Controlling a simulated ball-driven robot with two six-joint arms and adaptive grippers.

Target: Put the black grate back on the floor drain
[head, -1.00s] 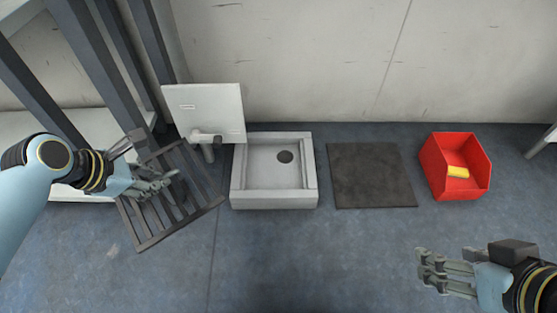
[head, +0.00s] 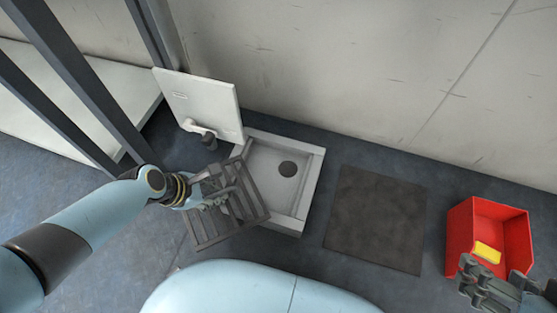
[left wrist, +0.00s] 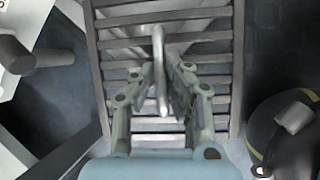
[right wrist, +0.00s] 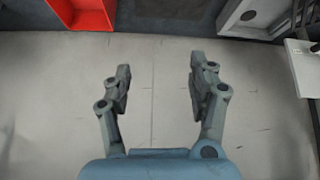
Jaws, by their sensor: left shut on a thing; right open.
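My left gripper (head: 222,190) is shut on the handle of the black grate (head: 203,230). The barred grate is tilted in the head view and overlaps the lower-left part of the floor drain, a pale square basin (head: 308,190) with a dark round hole. I cannot tell its height above the basin. In the left wrist view the fingers (left wrist: 160,80) close around the upright handle, with the grate's slats (left wrist: 120,20) behind. My right gripper (head: 470,275) is open and empty near the red bin; its fingers also show in the right wrist view (right wrist: 157,80).
A white raised panel (head: 200,100) with a pipe fitting (head: 207,138) stands at the basin's upper left. A dark mat (head: 375,220) lies right of the basin. The red bin (head: 460,230) holds a yellow item (head: 487,252). Grey shelf posts (head: 75,85) stand at left.

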